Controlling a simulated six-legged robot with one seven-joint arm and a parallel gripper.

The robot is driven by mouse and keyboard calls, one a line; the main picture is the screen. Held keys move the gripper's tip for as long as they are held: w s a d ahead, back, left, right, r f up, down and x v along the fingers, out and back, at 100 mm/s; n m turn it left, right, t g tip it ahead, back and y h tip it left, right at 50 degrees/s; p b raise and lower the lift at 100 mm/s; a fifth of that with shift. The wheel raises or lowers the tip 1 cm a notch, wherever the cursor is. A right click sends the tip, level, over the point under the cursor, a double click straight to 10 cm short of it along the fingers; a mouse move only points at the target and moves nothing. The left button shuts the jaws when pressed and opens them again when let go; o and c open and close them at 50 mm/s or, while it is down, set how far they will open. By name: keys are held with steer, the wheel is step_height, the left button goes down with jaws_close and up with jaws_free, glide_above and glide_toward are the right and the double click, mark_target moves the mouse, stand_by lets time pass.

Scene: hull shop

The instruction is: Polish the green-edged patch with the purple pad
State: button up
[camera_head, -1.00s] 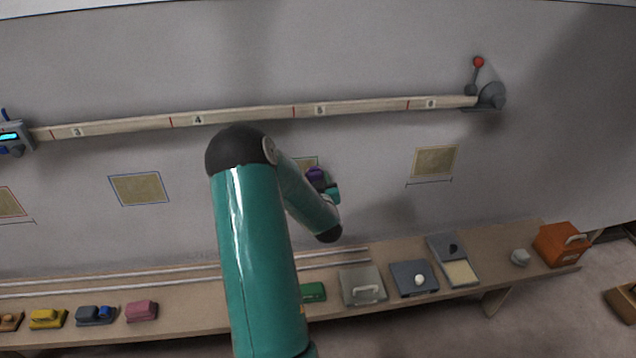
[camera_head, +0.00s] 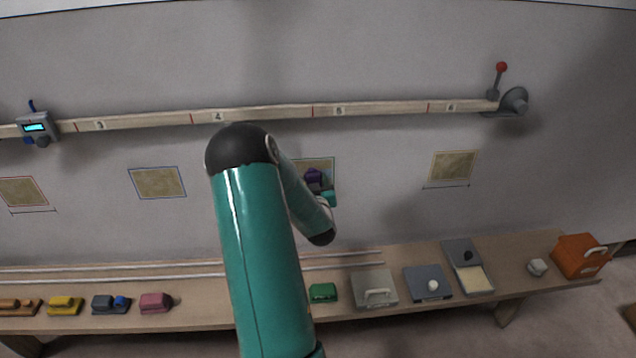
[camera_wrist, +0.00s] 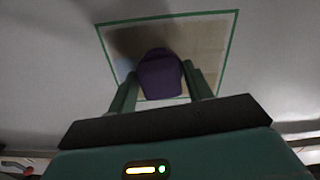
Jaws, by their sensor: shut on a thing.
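The green-edged patch (camera_wrist: 205,40) is a tan square with a green border on the grey wall. It fills the upper middle of the wrist view, and in the head view part of it (camera_head: 325,164) shows behind my arm. My gripper (camera_wrist: 160,85) is shut on the purple pad (camera_wrist: 160,72), which lies in front of the patch's lower middle. The pad also shows as a small purple shape in the head view (camera_head: 313,175). I cannot tell whether the pad touches the patch. My arm hides the patch's left part in the head view.
Other patches, red-edged (camera_head: 22,192), blue-edged (camera_head: 157,183) and one at right (camera_head: 453,167), are on the wall. A numbered rail (camera_head: 270,112) runs above.

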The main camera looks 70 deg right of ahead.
steer(key=shift+w+a+r, duration=0.95)
steer(key=shift+w+a, duration=0.95)
steer(key=shift+w, duration=1.85)
steer(key=shift+s+d+r, duration=0.1)
steer(key=shift+s+d, duration=1)
steer(key=shift+s, duration=1.1)
steer(key=shift+s+d+f, duration=0.1)
steer(key=shift+s+d, duration=1.05)
steer(key=shift+s, duration=1.05)
steer(key=shift+s+d+r, duration=0.1)
steer(key=shift+s+d, duration=1)
steer(key=shift+s, duration=1.1)
steer(key=w+a+f, duration=0.1)
steer(key=w+a, duration=0.2)
steer(key=w, duration=0.3)
steer(key=w+a+f, duration=0.1)
steer(key=w+a, duration=0.2)
steer(key=w, duration=0.4)
steer(key=shift+a, duration=0.35)
